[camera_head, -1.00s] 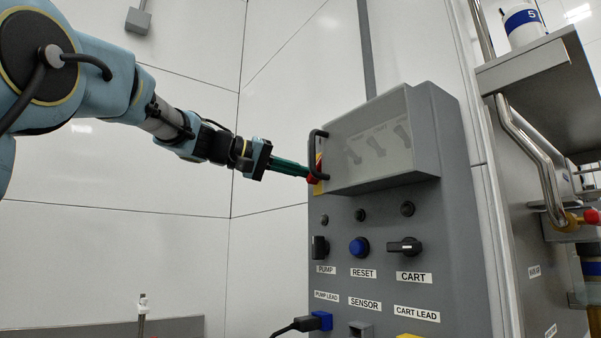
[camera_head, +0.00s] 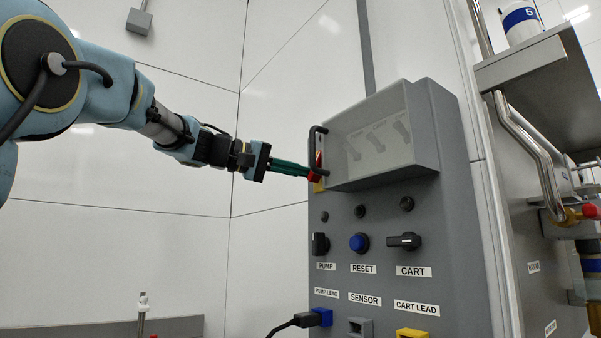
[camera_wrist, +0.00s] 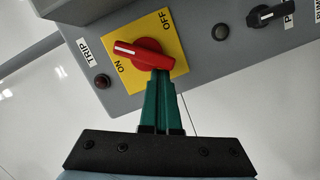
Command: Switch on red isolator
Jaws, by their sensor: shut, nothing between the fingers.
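The red isolator (camera_wrist: 140,54) is a red rotary handle on a yellow plate marked ON and OFF. In the wrist view its white-marked end points left, closer to the ON lettering than to OFF. In the head view the isolator (camera_head: 314,175) shows as a small red and yellow part on the side of the grey panel, partly hidden behind a black handle. My gripper (camera_wrist: 161,76) is shut with nothing between its green fingers. Its tips are at the handle's right end and seem to touch it. My gripper also shows in the head view (camera_head: 306,173).
The grey control panel (camera_head: 460,230) carries a clear-fronted box (camera_head: 375,135), a black handle (camera_head: 312,150), a blue reset button (camera_head: 359,243) and black knobs. A steel cabinet with a bent rail (camera_head: 530,155) stands right. Open space lies left of the panel.

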